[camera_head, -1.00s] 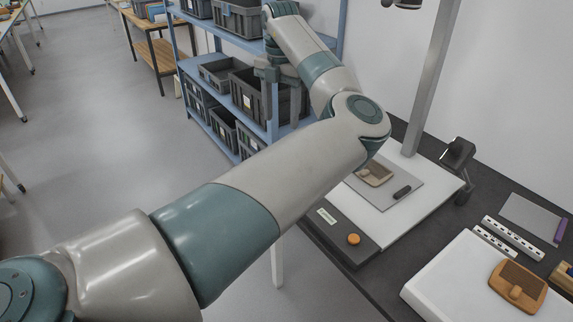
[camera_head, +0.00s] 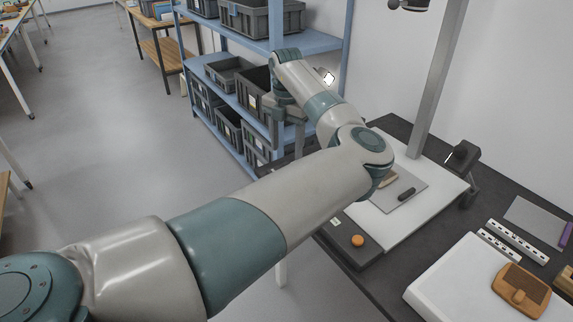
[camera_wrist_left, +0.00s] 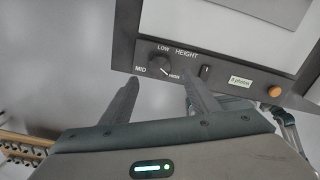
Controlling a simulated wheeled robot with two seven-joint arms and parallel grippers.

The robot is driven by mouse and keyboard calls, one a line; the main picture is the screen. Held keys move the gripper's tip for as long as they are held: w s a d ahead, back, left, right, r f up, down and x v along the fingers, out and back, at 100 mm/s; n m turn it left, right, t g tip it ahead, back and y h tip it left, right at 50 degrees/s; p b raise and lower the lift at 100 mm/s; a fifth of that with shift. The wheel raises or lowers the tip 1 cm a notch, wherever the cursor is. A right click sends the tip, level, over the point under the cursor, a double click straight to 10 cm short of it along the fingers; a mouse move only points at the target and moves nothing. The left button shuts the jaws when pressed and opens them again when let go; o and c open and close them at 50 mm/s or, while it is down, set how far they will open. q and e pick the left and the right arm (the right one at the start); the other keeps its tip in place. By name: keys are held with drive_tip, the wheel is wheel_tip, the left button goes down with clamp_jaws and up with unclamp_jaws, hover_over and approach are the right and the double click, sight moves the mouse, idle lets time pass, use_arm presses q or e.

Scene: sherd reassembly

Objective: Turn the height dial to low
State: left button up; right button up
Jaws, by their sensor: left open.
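The height dial (camera_wrist_left: 159,65) is a round dark knob on the dark front panel (camera_wrist_left: 225,75) in the left wrist view. LOW, MID and HIGH are printed around it, with HEIGHT to the upper right. Its pale pointer mark appears turned toward HIGH, at the lower right. My left gripper (camera_wrist_left: 160,82) is open, its two dark fingers apart on either side below the dial, with nothing between them. In the head view my left gripper (camera_head: 287,125) hangs in front of the blue shelf, and the dial is hidden there. My right gripper is not in view.
Beside the dial are a small black switch (camera_wrist_left: 205,71), a "photo" label (camera_wrist_left: 241,83) and an orange button (camera_wrist_left: 274,91). The white stand base (camera_head: 420,205) carries a grey sheet with a sherd. Blue shelves (camera_head: 315,42) stand behind my arm.

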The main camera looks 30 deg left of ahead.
use_arm(q)
wheel_tip(320, 180, down, 7)
drive_tip(key=shift+f, duration=0.2)
drive_tip(key=shift+c, duration=0.5)
drive_tip(key=c, duration=0.9)
